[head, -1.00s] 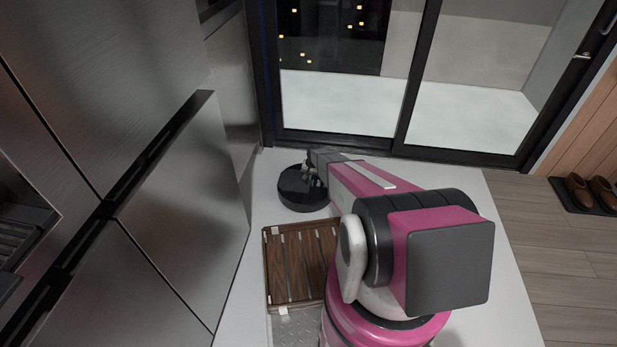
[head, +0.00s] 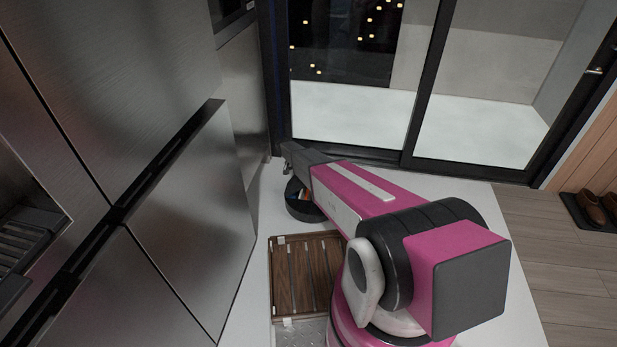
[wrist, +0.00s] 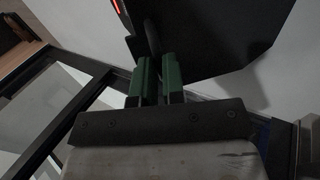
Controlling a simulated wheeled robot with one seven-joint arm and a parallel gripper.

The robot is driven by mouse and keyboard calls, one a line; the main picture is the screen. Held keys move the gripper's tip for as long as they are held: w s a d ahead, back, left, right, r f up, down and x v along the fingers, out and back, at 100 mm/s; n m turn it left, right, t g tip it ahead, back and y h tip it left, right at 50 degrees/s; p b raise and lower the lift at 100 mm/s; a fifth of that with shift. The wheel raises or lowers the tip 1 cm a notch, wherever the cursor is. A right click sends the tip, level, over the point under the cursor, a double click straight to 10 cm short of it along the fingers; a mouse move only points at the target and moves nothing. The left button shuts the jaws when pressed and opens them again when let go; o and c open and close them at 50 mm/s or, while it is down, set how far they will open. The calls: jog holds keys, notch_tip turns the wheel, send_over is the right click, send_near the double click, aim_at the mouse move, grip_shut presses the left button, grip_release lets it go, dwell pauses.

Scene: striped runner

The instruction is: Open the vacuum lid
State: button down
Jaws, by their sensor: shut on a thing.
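The robot vacuum (head: 305,213) is a round black body on the white floor beyond the brown slatted mat in the head view. Coloured parts show inside its top, so its lid is at least partly raised. My gripper (head: 290,152) is above the vacuum's far left side. In the wrist view, my gripper's green-padded fingers (wrist: 156,62) are close together on the edge of a dark panel, which looks like the lid (wrist: 215,35). The exact grip is dark and partly hidden. My forearm hides part of the vacuum in the head view.
A brown slatted mat (head: 307,275) lies in front of the vacuum. Steel cabinets (head: 190,215) stand close on the left. A glass sliding door (head: 345,115) is behind. Brown shoes (head: 594,207) sit on a dark mat at far right.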

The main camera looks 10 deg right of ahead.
jog(key=w+a+r+h, duration=0.2)
jog(key=a, duration=0.7)
jog(key=shift+w+r+g, duration=0.3)
jog(key=shift+w, duration=0.1)
dwell(0.7)
jog(key=c, duration=1.2)
grip_release()
